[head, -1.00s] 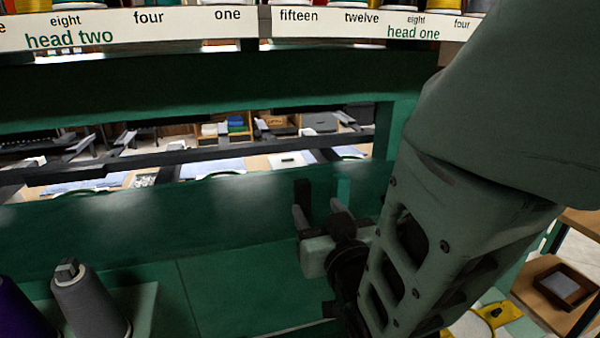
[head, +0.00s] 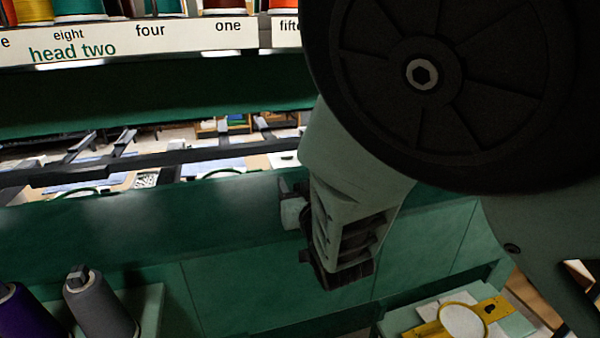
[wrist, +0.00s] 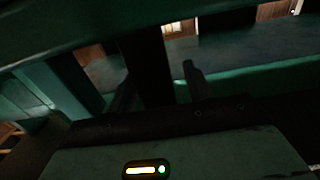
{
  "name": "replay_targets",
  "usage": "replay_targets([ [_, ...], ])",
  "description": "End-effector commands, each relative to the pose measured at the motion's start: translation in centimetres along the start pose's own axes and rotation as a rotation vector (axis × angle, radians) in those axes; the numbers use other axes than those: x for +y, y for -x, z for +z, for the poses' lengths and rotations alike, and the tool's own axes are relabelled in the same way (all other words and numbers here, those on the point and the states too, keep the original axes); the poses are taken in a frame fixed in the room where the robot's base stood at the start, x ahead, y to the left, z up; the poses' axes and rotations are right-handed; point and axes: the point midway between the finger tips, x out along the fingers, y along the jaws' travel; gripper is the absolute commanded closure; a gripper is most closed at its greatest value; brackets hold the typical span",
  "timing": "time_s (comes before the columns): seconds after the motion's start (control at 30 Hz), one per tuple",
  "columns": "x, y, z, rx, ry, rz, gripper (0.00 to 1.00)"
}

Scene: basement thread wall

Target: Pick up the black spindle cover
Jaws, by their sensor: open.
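A dark upright block (wrist: 145,70), which looks like the black spindle cover, stands in the wrist view between the two fingers of my open gripper (wrist: 157,85). The view is dark, and I cannot tell whether either finger touches it or how far ahead it is. In the head view my gripper (head: 292,188) is in front of the green machine beam, mostly covered by my own arm. The cover cannot be made out there.
A green upright (wrist: 70,85) stands left of the block in the wrist view. Grey (head: 100,308) and purple (head: 20,312) thread cones stand at lower left. The green beam (head: 130,230) runs across the front. A yellow fixture with a white disc (head: 465,321) lies lower right.

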Motion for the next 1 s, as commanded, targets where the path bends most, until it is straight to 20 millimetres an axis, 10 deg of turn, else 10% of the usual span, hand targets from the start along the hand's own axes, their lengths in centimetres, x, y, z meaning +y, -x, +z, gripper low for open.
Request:
replay_targets([
  [0.13, 0.0, 0.0, 0.0, 0.000, 0.000, 0.000, 0.49],
  [0.3, 0.0, 0.0, 0.0, 0.000, 0.000, 0.000, 0.96],
  [0.77, 0.0, 0.0, -0.8, 0.001, -0.002, 0.000, 0.96],
  [1.0, 0.0, 0.1, -4.2, 0.004, -0.006, 0.000, 0.96],
])
